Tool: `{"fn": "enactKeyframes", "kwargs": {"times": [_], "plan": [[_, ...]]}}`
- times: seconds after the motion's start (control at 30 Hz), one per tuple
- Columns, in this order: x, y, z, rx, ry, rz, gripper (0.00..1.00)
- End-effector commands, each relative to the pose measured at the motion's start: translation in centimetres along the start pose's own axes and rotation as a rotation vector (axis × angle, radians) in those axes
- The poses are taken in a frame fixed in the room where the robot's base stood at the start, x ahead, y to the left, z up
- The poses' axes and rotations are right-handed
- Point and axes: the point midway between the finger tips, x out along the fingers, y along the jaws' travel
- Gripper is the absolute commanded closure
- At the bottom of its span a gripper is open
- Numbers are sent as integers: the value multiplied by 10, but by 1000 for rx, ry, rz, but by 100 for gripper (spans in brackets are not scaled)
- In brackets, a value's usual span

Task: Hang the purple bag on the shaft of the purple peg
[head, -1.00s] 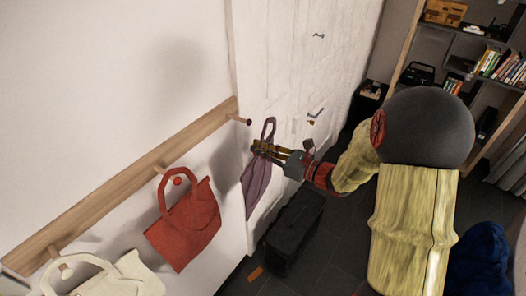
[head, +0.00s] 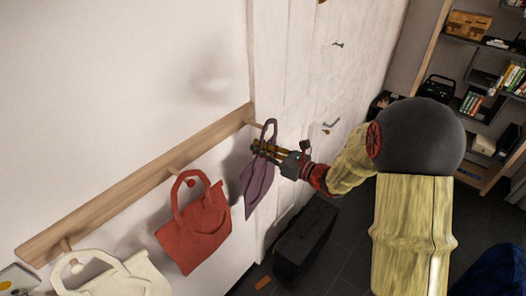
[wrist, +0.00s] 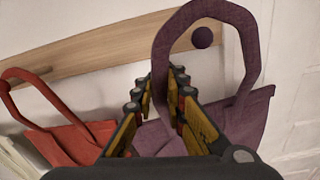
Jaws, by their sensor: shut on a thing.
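The purple bag (head: 257,190) hangs from my gripper (head: 257,148), which is shut on it near the base of its handle. Its handle loop stands upright above the fingers. In the wrist view, the purple bag (wrist: 245,115) is right of my gripper (wrist: 166,72), and the round knob of the purple peg (wrist: 206,37) shows inside the loop. In the head view, the shaft of the purple peg (head: 256,124) sticks out from the right end of the rail and meets the handle's outline. I cannot tell whether the knob passes through the loop or lies behind it.
The wooden rail (head: 140,185) runs along the white wall. A red bag (head: 195,232) hangs on the middle peg, left of my gripper, and a white bag (head: 110,275) at the left peg. A dark case (head: 305,240) stands on the floor below. A white door is to the right.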

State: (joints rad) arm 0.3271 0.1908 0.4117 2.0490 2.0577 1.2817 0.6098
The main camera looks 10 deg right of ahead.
Motion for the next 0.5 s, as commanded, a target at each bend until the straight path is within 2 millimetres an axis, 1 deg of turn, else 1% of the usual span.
{"fn": "enactKeyframes", "kwargs": {"times": [0.3, 0.5], "plan": [[20, -1, 0, 0, -1, 1, 100], [32, -2, -5, -1, 0, 2, 100]]}}
